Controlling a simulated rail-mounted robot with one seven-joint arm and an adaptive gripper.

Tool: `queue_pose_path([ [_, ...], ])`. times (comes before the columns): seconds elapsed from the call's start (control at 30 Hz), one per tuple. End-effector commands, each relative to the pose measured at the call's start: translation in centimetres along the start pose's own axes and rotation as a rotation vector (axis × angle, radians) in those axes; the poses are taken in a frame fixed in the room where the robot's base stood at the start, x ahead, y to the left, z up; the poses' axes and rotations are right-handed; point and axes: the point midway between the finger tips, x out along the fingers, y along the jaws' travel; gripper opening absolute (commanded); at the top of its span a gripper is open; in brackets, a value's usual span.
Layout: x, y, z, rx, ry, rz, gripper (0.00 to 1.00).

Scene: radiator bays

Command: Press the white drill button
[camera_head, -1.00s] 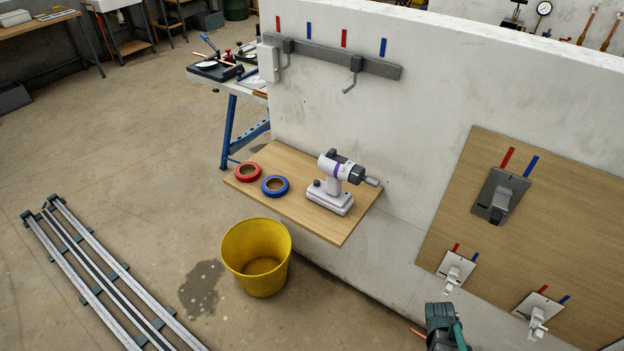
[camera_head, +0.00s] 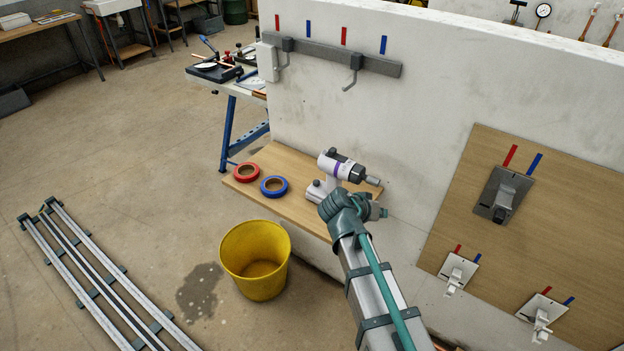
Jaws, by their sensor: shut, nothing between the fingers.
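The white drill (camera_head: 341,164) with a purple band and dark nose stands on the wooden shelf (camera_head: 296,205), its nose pointing right. A small dark knob (camera_head: 316,183) shows at the left of its base; I cannot tell whether it is the button. My arm reaches up from the bottom edge and ends in front of the drill, hiding most of its base and lower handle. My gripper (camera_head: 379,211) is at the arm's far end, small and partly hidden, just below the drill's nose in the picture. It is shut and empty. I cannot tell whether it touches the drill.
A red tape roll (camera_head: 245,173) and a blue tape roll (camera_head: 274,186) lie left of the drill. A yellow bucket (camera_head: 256,262) stands on the floor below. The white wall (camera_head: 430,130) rises behind the shelf. A wooden panel (camera_head: 500,250) with brackets is at right.

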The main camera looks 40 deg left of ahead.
Motion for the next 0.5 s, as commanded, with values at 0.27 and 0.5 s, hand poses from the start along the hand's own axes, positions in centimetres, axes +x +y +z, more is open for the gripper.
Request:
queue_pose_path([
  [0.27,-10.6,-3.3,-8.2,0.079,0.215,-0.04,0.0],
  [0.5,-15.9,-11.3,-13.1,0.207,0.177,-0.112,0.0],
])
